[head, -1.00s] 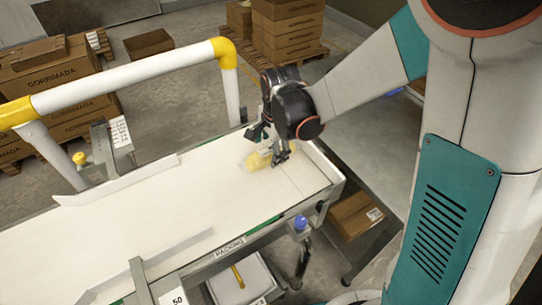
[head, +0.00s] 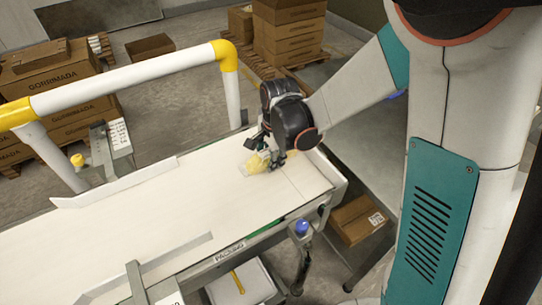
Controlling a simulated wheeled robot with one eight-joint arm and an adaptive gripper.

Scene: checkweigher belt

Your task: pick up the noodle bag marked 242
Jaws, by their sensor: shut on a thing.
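A yellow noodle bag (head: 256,163) is at the far right end of the white belt (head: 160,210). Its marking is too small to read. My gripper (head: 265,155) is directly over the bag, with its fingers shut on it. The fingers hide part of the bag. I cannot tell whether the bag is still touching the belt.
A white and yellow guard rail (head: 130,72) runs along the belt's far side. A low metal guide (head: 125,180) edges the belt there. A cardboard box (head: 356,217) sits below the belt's right end. Stacked cartons (head: 290,32) stand behind. The belt's left stretch is clear.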

